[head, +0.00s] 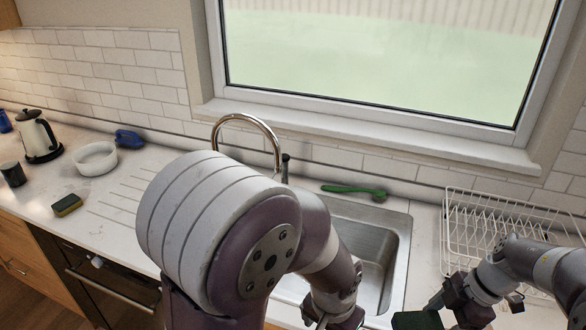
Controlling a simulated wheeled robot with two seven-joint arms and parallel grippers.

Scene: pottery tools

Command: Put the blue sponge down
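No sponge that is clearly blue shows in the head view. A blue object (129,138) lies on the counter behind the white bowl; I cannot tell what it is. A yellow and green sponge (67,205) lies on the counter at the left. My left gripper (328,321) is over the front of the sink, its fingertips cut off by the bottom edge, so what it holds is hidden. My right gripper (440,314) is at the bottom right, beside a dark green object (416,321). I cannot tell whether its fingers grip that object.
The steel sink (388,240) has a curved tap (247,120) and a green brush (352,189) behind it. A white wire rack (480,208) stands at the right. A white bowl (95,159), kettle (36,137) and dark cup (12,174) stand at the left. Counter around the sponge is clear.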

